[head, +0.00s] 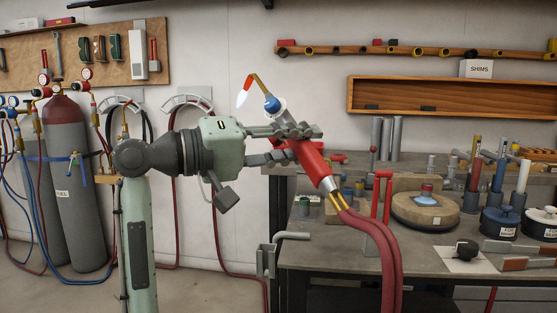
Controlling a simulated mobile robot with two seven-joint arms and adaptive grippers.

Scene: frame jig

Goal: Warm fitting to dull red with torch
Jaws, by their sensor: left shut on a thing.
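My left gripper (292,142) is shut around the body of a torch (313,165). The torch has a red handle, a blue collar and a brass neck, and is held tilted in the air at the left end of the bench. A small pale flame (243,93) shows at its tip, pointing down and left. Red hoses run from the handle's lower end. A small reddish-topped piece, perhaps the fitting (427,190), sits on a round tan block (405,212) on the bench, well right of the flame and apart from it. My right gripper is not in view.
A red upright frame (376,194) stands on the grey bench (340,250) near the hoses. Blue and black pots (500,222) and tools crowd the right. Gas cylinders (75,180) stand at the left wall. A wooden shelf (420,96) hangs behind.

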